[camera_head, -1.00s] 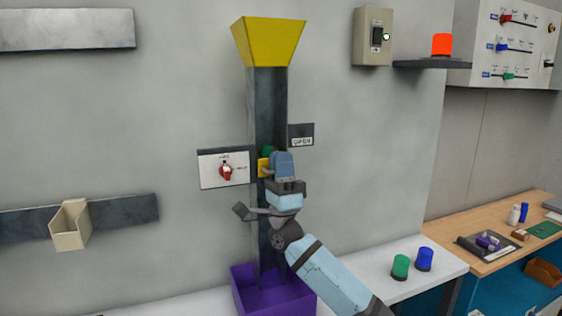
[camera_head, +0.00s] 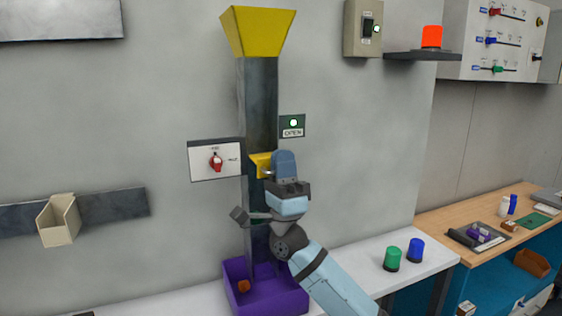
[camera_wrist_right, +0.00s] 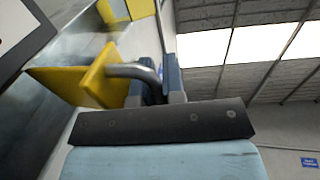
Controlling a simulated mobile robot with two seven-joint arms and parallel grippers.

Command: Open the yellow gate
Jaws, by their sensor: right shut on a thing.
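The yellow gate (camera_head: 260,165) is on the grey vertical chute (camera_head: 259,100) below a yellow funnel. In the right wrist view the gate plate (camera_wrist_right: 90,80) stands out from the chute, with a bent grey handle (camera_wrist_right: 135,71). My right gripper (camera_head: 271,173) is at the gate, its fingers (camera_wrist_right: 162,82) shut on the handle. A sign (camera_head: 292,126) beside the chute shows a lit green light over the word OPEN. My left gripper is not in view.
A purple bin (camera_head: 266,299) under the chute holds a small orange-brown object (camera_head: 244,286). A panel with a red knob (camera_head: 216,161) is left of the gate. Green (camera_head: 392,258) and blue cylinders stand on the white table at right.

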